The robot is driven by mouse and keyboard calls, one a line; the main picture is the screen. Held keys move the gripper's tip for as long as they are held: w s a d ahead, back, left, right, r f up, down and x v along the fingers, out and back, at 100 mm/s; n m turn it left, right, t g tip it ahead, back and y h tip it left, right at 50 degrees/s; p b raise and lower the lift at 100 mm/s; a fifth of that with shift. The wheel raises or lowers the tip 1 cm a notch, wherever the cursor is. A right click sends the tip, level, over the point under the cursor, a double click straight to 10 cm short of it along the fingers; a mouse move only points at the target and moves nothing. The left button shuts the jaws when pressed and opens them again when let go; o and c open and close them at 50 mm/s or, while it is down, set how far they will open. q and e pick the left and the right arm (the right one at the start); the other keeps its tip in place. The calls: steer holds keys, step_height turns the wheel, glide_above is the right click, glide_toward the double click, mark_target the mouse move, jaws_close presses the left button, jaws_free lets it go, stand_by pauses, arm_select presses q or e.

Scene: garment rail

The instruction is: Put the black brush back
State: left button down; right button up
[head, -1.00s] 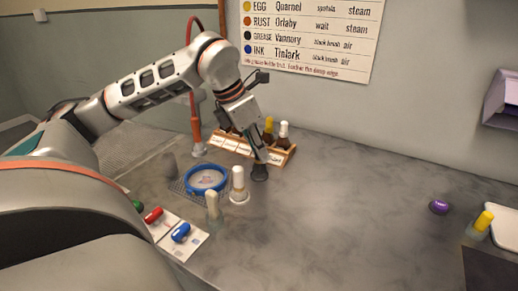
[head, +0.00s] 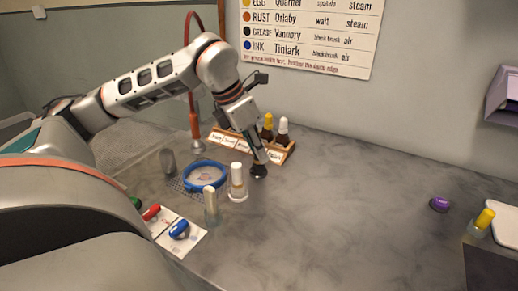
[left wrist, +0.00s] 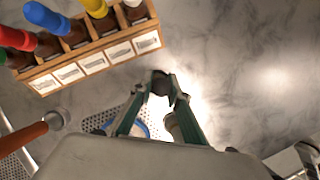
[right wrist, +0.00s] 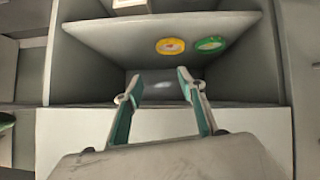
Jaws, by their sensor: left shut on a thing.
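The black brush (head: 258,171) is in my left gripper (head: 259,158), low over the grey counter just right of a white-topped bottle. I cannot tell whether it touches the counter. In the left wrist view the left gripper (left wrist: 164,92) is shut on the brush's dark part (left wrist: 161,82), in front of the wooden bottle rack. My right gripper (right wrist: 157,82) shows only in the right wrist view. Its fingers are apart and empty, facing a grey shelf compartment.
The wooden rack (left wrist: 97,57) of coloured-cap bottles stands behind the brush. A blue-rimmed hoop (head: 205,174), a white-topped bottle (head: 237,183) and a pale-topped jar (head: 211,207) stand left. A purple item (head: 439,204) and yellow-capped jar (head: 482,222) are right. The middle counter is clear.

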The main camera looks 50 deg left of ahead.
arm_select(q)
steer(key=shift+f, duration=0.15)
stand_by(0.5)
steer(key=c, duration=1.8)
jaws_free()
steer(key=shift+c, duration=0.2)
steer(key=o, duration=0.3)
